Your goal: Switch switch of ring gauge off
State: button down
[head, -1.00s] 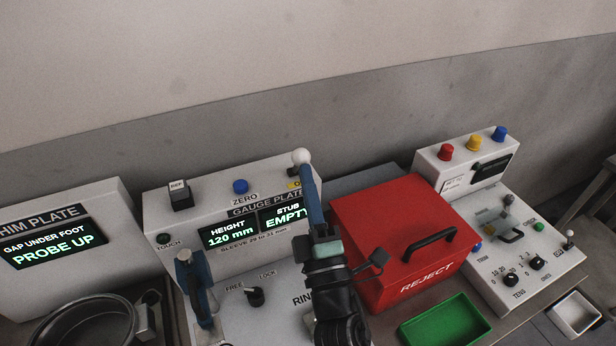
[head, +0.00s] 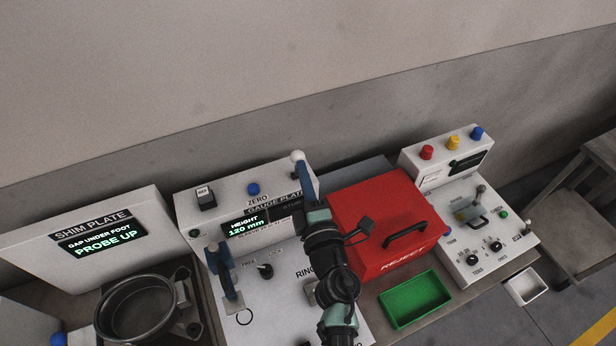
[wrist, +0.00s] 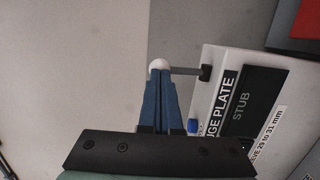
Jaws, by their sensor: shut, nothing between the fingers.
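The ring gauge is a white console (head: 290,305) with a sloping panel and an upright display housing marked GAUGE PLATE. Its switch is a lever with a white ball knob (head: 297,156). In the wrist view the knob (wrist: 158,65) stands on a grey stem (wrist: 186,70) that comes out of the housing. My gripper (head: 301,168) is shut and empty, its blue fingertips (wrist: 160,73) at the knob; whether they touch it I cannot tell. The STUB display (wrist: 243,107) is dark. The HEIGHT display (head: 246,225) is lit at 120 mm.
A red REJECT box (head: 375,215) stands close to the right of my arm, with a green tray (head: 415,298) in front. The SHIM PLATE unit (head: 100,225) and a round metal pan (head: 137,308) are at left. Another console (head: 490,235) stands at right.

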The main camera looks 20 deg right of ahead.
aim_at(293, 152)
jog(key=shift+w+r+p, duration=0.65)
jog(key=shift+w+p, duration=0.2)
jog(key=shift+p, duration=0.5)
jog(key=shift+w+a+r, duration=0.1)
jog(key=shift+w+r, duration=0.05)
jog(key=shift+w, duration=0.75)
jog(key=shift+w+r, duration=0.15)
jog(key=shift+w, duration=0.7)
jog(key=shift+w+b, duration=0.15)
jog(key=shift+b, duration=0.15)
jog(key=shift+r, duration=0.1)
